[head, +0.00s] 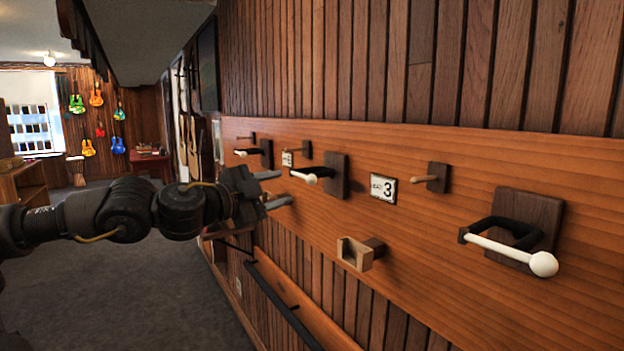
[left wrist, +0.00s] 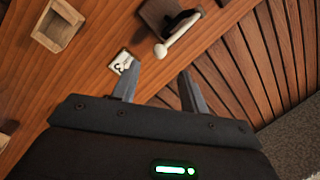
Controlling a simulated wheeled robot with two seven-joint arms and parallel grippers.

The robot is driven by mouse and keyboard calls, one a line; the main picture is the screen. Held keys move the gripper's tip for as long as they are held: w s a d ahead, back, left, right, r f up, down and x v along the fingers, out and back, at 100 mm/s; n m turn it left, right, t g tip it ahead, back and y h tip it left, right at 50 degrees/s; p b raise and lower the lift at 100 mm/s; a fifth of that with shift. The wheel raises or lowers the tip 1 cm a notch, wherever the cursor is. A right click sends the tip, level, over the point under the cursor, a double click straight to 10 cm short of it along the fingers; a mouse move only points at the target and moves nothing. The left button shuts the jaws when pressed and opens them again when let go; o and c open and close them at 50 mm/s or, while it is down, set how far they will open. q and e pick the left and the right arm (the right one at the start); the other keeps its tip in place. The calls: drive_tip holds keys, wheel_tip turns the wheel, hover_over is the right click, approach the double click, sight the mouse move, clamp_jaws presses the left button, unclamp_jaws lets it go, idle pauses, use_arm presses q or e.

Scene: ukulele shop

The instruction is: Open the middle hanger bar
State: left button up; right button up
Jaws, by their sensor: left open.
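The middle hanger is a dark wood plate (head: 336,175) with a black yoke. Its white bar (head: 301,176), with a round knob, lies across the front of the yoke. My left gripper (head: 278,189) is open and empty, just left of this bar and apart from it. In the left wrist view, the two fingers (left wrist: 158,84) are spread with nothing between them. A hanger's white bar (left wrist: 180,36) shows beyond them; I cannot tell which hanger it is. My right gripper is not in view.
A nearer hanger with a white bar (head: 505,249) is at right, and a farther one (head: 247,152) is at left. A number 3 plate (head: 383,188), a wooden peg (head: 425,179) and an open wooden box bracket (head: 355,253) jut from or sit on the board. Grey floor (head: 150,280) lies left.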

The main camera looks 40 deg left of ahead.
sight(308, 179)
use_arm(q)
drive_tip(key=w+p, duration=0.2)
drive_tip(key=w, duration=0.1)
drive_tip(key=w+p, duration=0.3)
drive_tip(key=w+d+p, duration=0.1)
drive_tip(key=w+p, duration=0.2)
drive_tip(key=shift+w+d+r, duration=0.1)
drive_tip(key=shift+w+r, duration=0.05)
drive_tip(key=shift+r, duration=0.15)
drive_tip(key=shift+w+f, duration=0.15)
drive_tip(key=shift+w, duration=0.4)
drive_tip(key=shift+c, duration=0.2)
clamp_jaws()
